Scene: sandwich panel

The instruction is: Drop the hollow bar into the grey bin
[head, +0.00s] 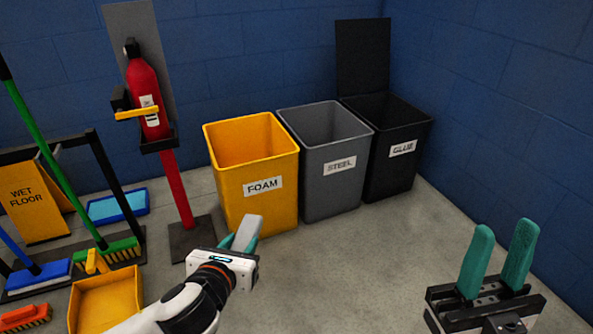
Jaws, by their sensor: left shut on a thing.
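My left gripper (233,243) is shut on a short light-grey piece, the hollow bar (248,231), whose end shows past the teal fingers. The gripper hides part of the bar, and its hollow inside cannot be made out. They are in front of the yellow bin, in the lower middle of the head view. The grey bin (331,192), labelled STEEL, stands behind and to the right, open at the top. Its visible inside looks empty. My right gripper (502,255) is at the lower right, its teal fingers apart with nothing between them.
A yellow FOAM bin (228,184) and a black GLUE bin (401,172) with raised lid flank the grey bin. A red extinguisher (145,95) on a stand, a wet-floor sign (33,203), brooms and a yellow dustpan (107,298) are left. Floor right of centre is clear.

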